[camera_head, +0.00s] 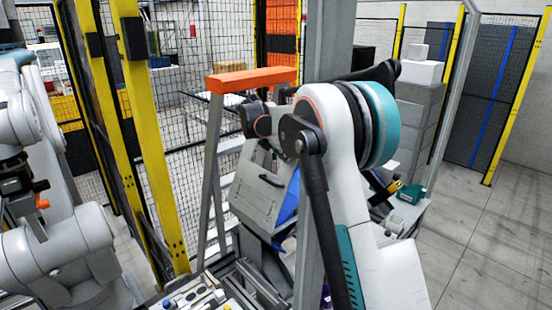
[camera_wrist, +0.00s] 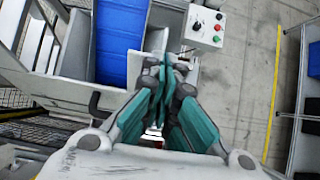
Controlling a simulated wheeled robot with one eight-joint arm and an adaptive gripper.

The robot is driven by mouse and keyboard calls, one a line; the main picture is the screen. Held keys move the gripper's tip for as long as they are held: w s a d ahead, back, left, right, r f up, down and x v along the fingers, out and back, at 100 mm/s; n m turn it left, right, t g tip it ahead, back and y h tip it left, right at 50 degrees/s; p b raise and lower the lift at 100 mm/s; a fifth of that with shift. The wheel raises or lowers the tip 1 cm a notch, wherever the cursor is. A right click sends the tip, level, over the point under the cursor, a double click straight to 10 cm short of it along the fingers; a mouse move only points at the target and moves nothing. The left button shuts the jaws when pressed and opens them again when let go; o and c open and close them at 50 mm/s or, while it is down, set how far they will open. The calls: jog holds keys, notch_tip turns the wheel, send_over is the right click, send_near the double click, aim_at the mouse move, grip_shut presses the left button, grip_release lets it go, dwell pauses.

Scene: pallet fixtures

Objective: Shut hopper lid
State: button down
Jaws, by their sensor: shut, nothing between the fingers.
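The hopper appears to be the grey-sided unit with a blue part (camera_head: 288,207) in the head view, left of my arm. The wrist view shows a blue surface (camera_wrist: 120,38) between grey walls, ahead and left of my gripper (camera_wrist: 168,65). The teal fingers are together with nothing between them. Contact with the hopper cannot be made out. In the head view my arm hides the fingers and part of the hopper.
A control box (camera_wrist: 205,26) with buttons is just right of my fingertips. Another white robot arm (camera_head: 60,240) is at left. Yellow-posted mesh fencing (camera_head: 150,150) runs behind. Floor at right (camera_head: 480,240) is clear.

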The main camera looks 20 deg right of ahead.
jog(key=shift+s+a+r, duration=0.1)
jog(key=shift+a+r, duration=0.1)
jog(key=shift+a, duration=0.15)
jog(key=b+v, duration=0.1)
jog(key=v, duration=1.1)
jog(key=a+f+t+h+p, duration=0.2)
jog(key=a+f+h, duration=0.3)
jog(key=f, duration=0.1)
jog(key=p+x, duration=0.1)
jog(key=x, duration=0.3)
jog(key=p+x, duration=0.1)
jog(key=x, duration=0.4)
jog(key=p+x, duration=0.1)
jog(key=x, duration=0.3)
jog(key=shift+s+d, duration=0.3)
